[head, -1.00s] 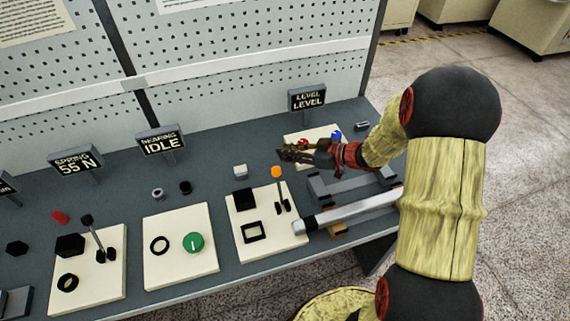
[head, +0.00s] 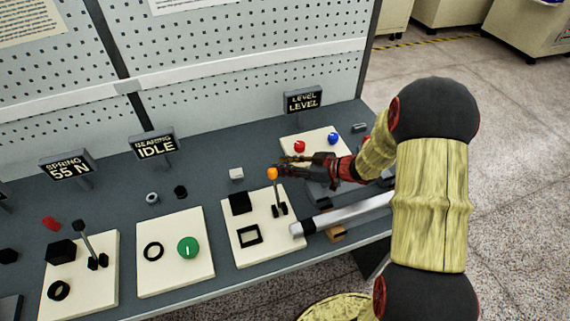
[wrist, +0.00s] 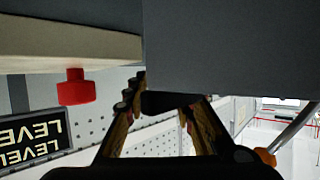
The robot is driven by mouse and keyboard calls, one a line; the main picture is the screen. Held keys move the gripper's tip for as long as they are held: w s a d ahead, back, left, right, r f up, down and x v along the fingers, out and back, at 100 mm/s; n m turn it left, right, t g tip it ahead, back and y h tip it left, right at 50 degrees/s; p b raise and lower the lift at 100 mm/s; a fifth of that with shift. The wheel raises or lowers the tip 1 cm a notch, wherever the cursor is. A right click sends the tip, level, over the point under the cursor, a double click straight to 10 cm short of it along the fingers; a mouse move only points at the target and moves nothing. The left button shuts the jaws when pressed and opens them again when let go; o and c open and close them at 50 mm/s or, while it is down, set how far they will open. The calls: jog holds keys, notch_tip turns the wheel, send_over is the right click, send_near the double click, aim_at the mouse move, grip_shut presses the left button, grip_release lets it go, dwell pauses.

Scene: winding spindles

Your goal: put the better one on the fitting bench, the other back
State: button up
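My gripper (head: 281,169) is over the bench at the right, beside the orange ball knob (head: 272,174) of an upright lever. Its fingers (wrist: 165,98) look apart in the wrist view, with a dark shape between or behind them; I cannot tell which, and no spindle shows in them. A light grey bar with a dark band (head: 340,214), possibly a spindle, lies at the bench's right front, partly behind my arm. The lever's orange knob also shows in the wrist view (wrist: 265,156). I cannot make out a second spindle or any fitting bench.
The LEVEL panel (head: 318,138) has a red button (head: 299,147) and a blue button (head: 333,138). Panels for BEARING, reading IDLE (head: 155,146), and SPRING, reading 55 N (head: 68,169), stand left.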

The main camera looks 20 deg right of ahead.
jog(key=shift+o, duration=1.1)
